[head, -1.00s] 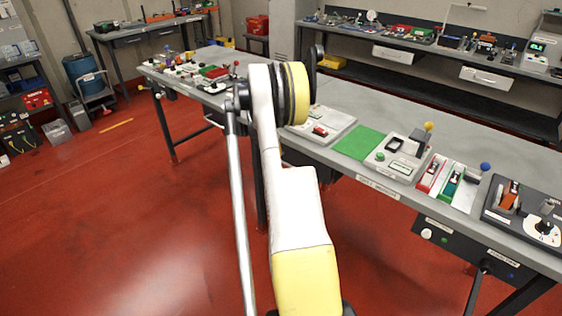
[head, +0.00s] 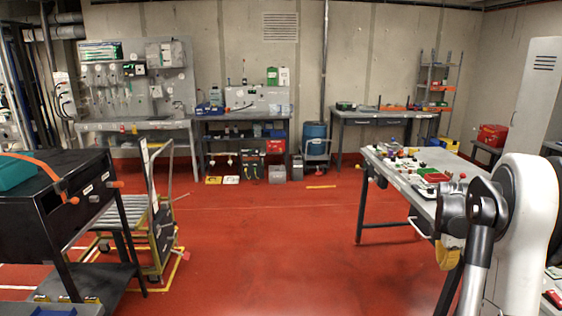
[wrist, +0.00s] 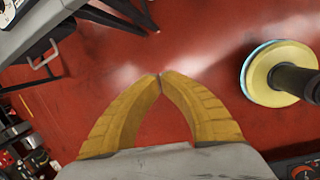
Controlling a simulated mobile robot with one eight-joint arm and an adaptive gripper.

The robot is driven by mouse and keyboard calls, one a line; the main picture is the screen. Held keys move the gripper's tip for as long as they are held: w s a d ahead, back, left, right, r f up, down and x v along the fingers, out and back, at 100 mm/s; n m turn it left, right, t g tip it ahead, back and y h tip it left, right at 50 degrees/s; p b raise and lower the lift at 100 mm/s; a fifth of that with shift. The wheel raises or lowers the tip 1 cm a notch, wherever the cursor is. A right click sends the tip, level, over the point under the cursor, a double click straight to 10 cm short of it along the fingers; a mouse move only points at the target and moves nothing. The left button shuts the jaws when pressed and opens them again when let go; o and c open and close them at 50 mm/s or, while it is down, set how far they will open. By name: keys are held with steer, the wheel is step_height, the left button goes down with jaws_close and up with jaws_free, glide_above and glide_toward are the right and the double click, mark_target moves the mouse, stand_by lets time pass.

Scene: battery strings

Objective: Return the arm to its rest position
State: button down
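My gripper (wrist: 160,77) shows in the wrist view as two yellow fingers whose tips meet. It is shut, with nothing between the fingers, over open red floor. In the head view my white and dark arm stands at the lower right, in front of the long grey workbench (head: 398,176).
A black cart (head: 60,215) and a yellow-framed trolley (head: 150,262) stand at the left. Benches line the back wall, with a blue barrel (head: 315,133) among them. The red floor (head: 270,240) in the middle is clear.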

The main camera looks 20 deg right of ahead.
steer(key=a+r+m+t, duration=0.15)
steer(key=a+r, duration=0.25)
steer(key=a, duration=0.5)
steer(key=a+r+m+t, duration=0.1)
steer(key=a+r+m, duration=0.25)
steer(key=a, duration=0.65)
steer(key=a+r+m+t, duration=0.1)
steer(key=a+r, duration=0.3)
steer(key=a, duration=0.5)
steer(key=s+a+f+m+t+y, duration=0.1)
steer(key=s+a+m, duration=0.2)
steer(key=s+a, duration=0.3)
steer(key=s+a+f+m+t+y, duration=0.1)
steer(key=s+a, duration=0.5)
steer(key=a, duration=0.7)
steer(key=m+t+y, duration=0.1)
steer(key=m, duration=0.1)
steer(key=shift+s+f+m, duration=0.15)
steer(key=shift+f+m, duration=0.05)
steer(key=shift+m, duration=0.2)
steer(key=shift+a, duration=0.1)
